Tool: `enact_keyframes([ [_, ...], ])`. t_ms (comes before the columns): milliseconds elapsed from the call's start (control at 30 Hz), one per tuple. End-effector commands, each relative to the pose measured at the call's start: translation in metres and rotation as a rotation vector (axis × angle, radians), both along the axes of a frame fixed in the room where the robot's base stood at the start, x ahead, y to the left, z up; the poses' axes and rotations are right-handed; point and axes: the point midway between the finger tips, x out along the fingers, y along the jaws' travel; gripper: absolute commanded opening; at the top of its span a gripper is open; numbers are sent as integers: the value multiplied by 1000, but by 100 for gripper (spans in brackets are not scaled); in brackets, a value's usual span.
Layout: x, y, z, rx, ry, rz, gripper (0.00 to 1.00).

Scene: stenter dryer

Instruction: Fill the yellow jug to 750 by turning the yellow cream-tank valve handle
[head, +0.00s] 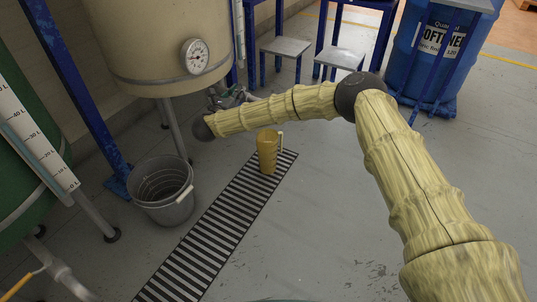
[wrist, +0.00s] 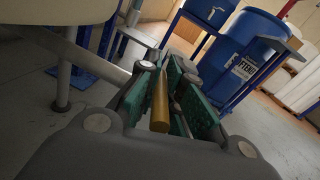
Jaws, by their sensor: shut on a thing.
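The yellow jug (head: 268,152) stands upright on the striped floor grating below the cream tank (head: 150,45). Its handle is on its right side. In the head view my gripper (head: 229,98) is at the tank's underside, up and left of the jug, and the valve is mostly hidden there. In the wrist view the yellow valve handle (wrist: 160,103) lies between the green-padded fingers of my gripper (wrist: 165,100), which is shut on it. The jug's fill level and any flow into it cannot be made out.
A grey bucket (head: 163,192) stands left of the grating (head: 225,218). A green tank (head: 20,165) with a level scale is at the far left. Grey-topped steps (head: 287,46) and a blue drum (head: 432,55) stand behind. The floor right of the grating is clear.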

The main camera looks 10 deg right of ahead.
Motion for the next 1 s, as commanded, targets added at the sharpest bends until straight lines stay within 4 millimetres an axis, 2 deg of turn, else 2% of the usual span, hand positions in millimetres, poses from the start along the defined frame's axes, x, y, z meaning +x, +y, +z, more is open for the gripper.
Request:
enact_keyframes([
  [267, 2, -2, 2, 0, -2, -11, 0],
  [600, 6, 6, 1, 1, -3, -157, 0],
  [833, 6, 6, 3, 0, -2, -164, 0],
  [867, 6, 6, 2, 0, -2, -164, 14],
  [900, 6, 6, 2, 0, -2, -164, 21],
  [967, 6, 6, 2, 0, -2, -163, 32],
  [1000, 6, 6, 2, 0, -2, -163, 34],
])
